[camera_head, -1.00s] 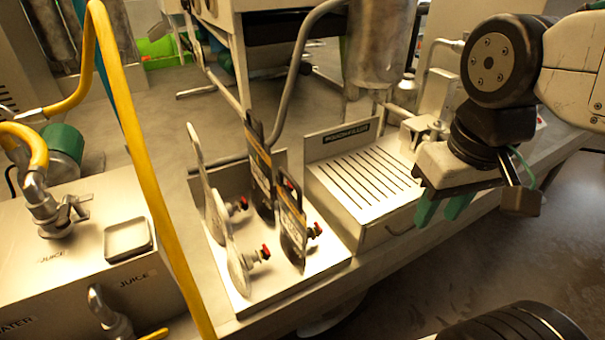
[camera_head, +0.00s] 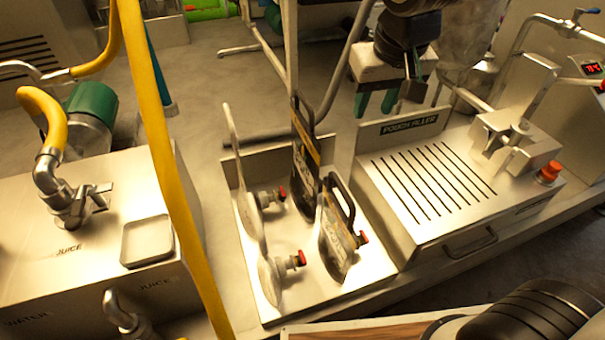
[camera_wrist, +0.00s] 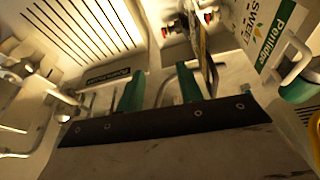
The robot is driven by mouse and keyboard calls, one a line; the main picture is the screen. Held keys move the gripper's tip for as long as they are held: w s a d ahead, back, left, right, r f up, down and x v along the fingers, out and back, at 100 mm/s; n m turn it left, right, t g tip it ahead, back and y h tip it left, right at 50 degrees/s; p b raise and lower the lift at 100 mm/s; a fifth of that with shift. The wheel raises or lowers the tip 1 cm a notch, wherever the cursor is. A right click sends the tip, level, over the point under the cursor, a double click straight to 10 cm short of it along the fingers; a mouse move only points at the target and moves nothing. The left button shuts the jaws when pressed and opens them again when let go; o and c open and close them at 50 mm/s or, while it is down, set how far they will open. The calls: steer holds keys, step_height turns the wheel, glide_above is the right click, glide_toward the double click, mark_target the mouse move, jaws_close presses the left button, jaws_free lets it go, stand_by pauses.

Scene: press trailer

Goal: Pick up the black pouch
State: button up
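Two black pouches with handles and red-capped spouts stand upright in a metal tray (camera_head: 292,296). One black pouch (camera_head: 304,165) is at the back, the other black pouch (camera_head: 334,240) nearer the front. I cannot tell which one the task means. My gripper (camera_head: 376,104) hangs up and to the right of the back pouch, behind the pouch filler, with its green fingers apart and nothing between them. In the wrist view my gripper (camera_wrist: 158,90) is open. A dark pouch (camera_wrist: 204,42) shows nearly edge-on beyond the right finger.
Two pale pouches stand along the tray's left side; one pale pouch (camera_wrist: 266,35) shows its label in the wrist view. The slotted pouch filler (camera_head: 425,185) is right of the tray. A yellow pipe (camera_head: 160,150) rises at left, beside the juice box (camera_head: 60,225).

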steer(key=n, duration=0.1)
glide_toward(305, 120)
steer(key=shift+s+d+f+t+y, duration=0.1)
steer(key=shift+d+f+t+y, duration=0.1)
steer(key=shift+f, duration=0.3)
steer(key=shift+s+d+f+t+y, duration=0.1)
steer(key=shift+d+f+t+y, duration=0.1)
steer(key=shift+f, duration=0.3)
steer(key=shift+w+a+f, duration=0.15)
steer(key=shift+a+f, duration=0.05)
steer(key=shift+f, duration=0.05)
steer(key=x, duration=0.7)
steer(key=shift+w+f, duration=0.1)
steer(key=shift+c, duration=0.3)
jaws_close()
